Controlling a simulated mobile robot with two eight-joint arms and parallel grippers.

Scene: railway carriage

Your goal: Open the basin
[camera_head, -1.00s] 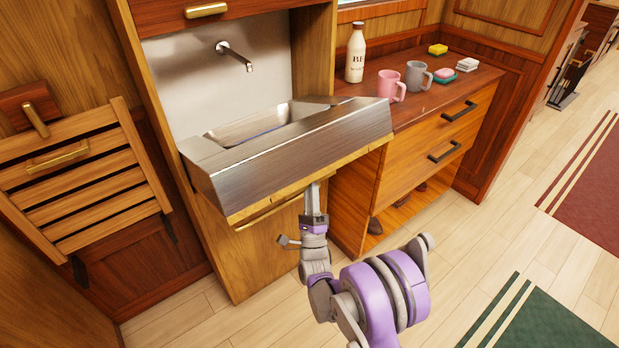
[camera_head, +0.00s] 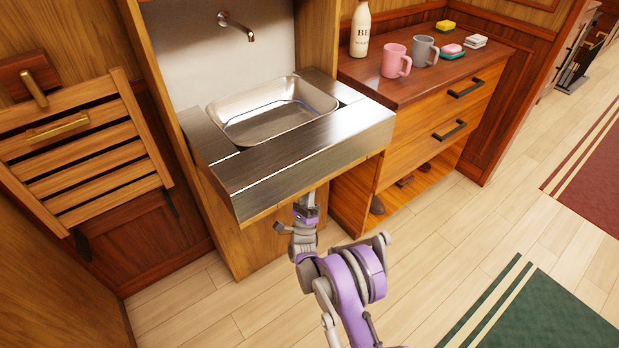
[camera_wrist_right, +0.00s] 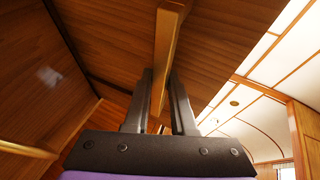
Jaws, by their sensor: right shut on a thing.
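The steel basin (camera_head: 280,158) is folded out from the wooden cabinet, close to level. Its sunken bowl (camera_head: 272,110) faces up and looks empty. The tap (camera_head: 236,26) is on the steel back wall above it. My right gripper (camera_wrist_right: 161,78) is under the basin's front part, its fingers shut on a brass handle bar (camera_wrist_right: 168,40) on the wooden underside (camera_wrist_right: 110,38). In the head view the basin hides the handle and my fingertips; only the wrist shows below the front edge. My left gripper is not in view.
A drawer cabinet (camera_head: 425,82) stands right of the basin, with a bottle (camera_head: 361,32), pink mug (camera_head: 396,62), grey mug (camera_head: 424,50) and soaps on top. A slatted wooden folding seat (camera_head: 85,160) is on the left wall. The floor in front is clear.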

